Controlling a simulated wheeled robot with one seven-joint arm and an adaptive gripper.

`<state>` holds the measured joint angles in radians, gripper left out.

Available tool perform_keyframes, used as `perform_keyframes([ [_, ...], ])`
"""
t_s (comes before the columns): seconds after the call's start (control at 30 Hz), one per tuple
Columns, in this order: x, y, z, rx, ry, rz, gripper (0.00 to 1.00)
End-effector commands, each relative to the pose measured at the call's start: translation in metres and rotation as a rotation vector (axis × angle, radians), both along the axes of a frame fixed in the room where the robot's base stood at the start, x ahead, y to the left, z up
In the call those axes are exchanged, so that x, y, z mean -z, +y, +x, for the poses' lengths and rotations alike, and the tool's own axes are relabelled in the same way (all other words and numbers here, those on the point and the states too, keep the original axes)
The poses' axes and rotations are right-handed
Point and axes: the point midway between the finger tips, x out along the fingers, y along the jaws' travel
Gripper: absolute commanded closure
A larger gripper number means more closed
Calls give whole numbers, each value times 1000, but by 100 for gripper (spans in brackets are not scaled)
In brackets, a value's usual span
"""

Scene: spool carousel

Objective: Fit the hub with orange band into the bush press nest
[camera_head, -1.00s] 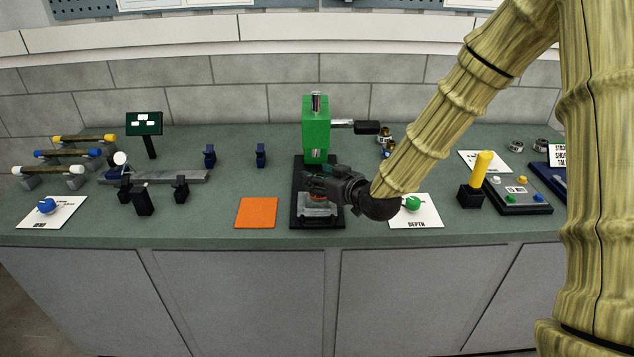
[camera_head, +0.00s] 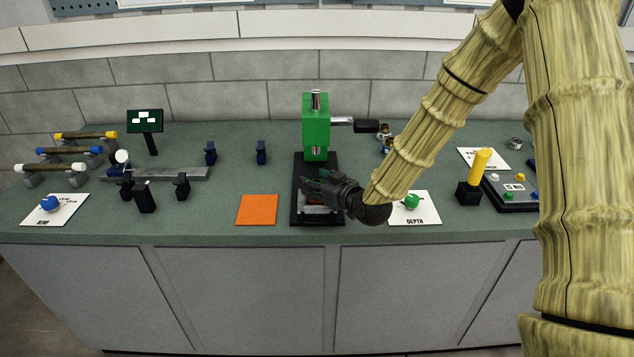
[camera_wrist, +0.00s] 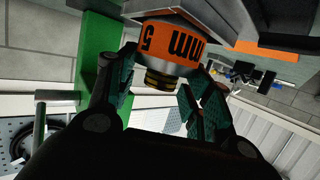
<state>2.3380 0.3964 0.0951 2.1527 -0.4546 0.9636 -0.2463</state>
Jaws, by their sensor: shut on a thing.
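The hub with orange band (camera_wrist: 167,40) is a metal cylinder with a printed orange band and a brass-coloured ring. My gripper (camera_head: 318,188) is shut on it; in the wrist view its two green-padded fingers (camera_wrist: 160,92) stand on either side of the brass ring. The green bush press (camera_head: 316,130) stands on a black base (camera_head: 298,213). The hub is over the grey nest on this base, below the press head. In the wrist view the hub's far end meets the grey nest block (camera_wrist: 228,18); I cannot tell how deep it sits. My fingers partly hide the nest in the head view.
An orange mat (camera_head: 257,210) lies left of the press. A DEPTH card (camera_head: 425,215) with a green knob lies to the right, close to my wrist. The press lever (camera_head: 366,126) sticks out to the right above my arm. Blue stands (camera_head: 261,152) are at the back left.

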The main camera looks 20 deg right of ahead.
Motion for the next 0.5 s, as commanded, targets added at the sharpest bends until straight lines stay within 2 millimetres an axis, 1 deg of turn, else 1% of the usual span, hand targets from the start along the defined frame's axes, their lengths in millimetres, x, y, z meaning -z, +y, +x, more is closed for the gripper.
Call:
perform_keyframes([
  [0.2,2,0,0,0,-2,0,100],
  [0.23,3,0,0,0,0,0,46],
  [0.33,2,0,0,0,0,0,28],
  [0.5,2,0,0,0,0,0,28],
])
